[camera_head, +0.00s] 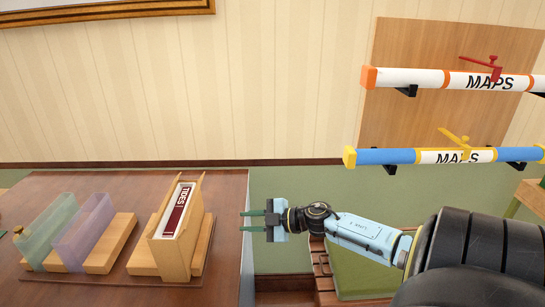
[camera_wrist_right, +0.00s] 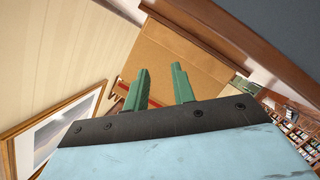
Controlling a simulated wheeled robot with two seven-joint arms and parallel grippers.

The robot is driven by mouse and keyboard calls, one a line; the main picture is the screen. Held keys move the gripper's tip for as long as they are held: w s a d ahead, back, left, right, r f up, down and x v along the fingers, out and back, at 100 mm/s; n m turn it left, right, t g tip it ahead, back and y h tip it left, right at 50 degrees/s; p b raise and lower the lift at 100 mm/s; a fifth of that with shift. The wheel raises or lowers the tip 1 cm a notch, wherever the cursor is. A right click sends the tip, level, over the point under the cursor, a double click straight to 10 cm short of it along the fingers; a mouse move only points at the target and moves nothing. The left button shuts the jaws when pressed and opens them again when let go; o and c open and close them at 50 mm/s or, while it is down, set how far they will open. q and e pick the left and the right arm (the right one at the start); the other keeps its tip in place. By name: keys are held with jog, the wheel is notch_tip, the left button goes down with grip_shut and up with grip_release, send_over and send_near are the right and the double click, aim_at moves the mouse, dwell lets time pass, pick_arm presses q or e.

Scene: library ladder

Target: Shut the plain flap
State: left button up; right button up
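A plain wooden case (camera_head: 167,256) stands on a wooden block on the brown table, with a dark red and white book marked TIDES (camera_head: 180,210) inside. Its top is open, and a thin wooden panel rises at its back right edge. I cannot tell for sure whether this panel is the plain flap. My right gripper (camera_head: 251,221) is open and empty to the right of the case, apart from it, fingers pointing left. In the right wrist view its two green fingers (camera_wrist_right: 159,88) are spread with nothing between them. My left gripper is not in view.
A green translucent case (camera_head: 47,232) and a purple one (camera_head: 84,232) stand left on the table (camera_head: 226,200). Two map tubes hang on the wall at right, one white with a red latch (camera_head: 481,68), one blue with a yellow latch (camera_head: 455,139). Wooden steps (camera_head: 321,265) stand below my right arm.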

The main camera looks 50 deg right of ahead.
jog(key=s+d+f+m+h, duration=0.1)
jog(key=s+f+m+h, duration=0.1)
jog(key=f, duration=0.4)
jog(key=s+d+f+m+h, duration=0.1)
jog(key=s+f+m+h, duration=0.1)
jog(key=f, duration=0.5)
jog(key=shift+s+f+m+b, duration=0.25)
jog(key=shift+s+m+b, duration=0.1)
jog(key=shift+s+m, duration=0.15)
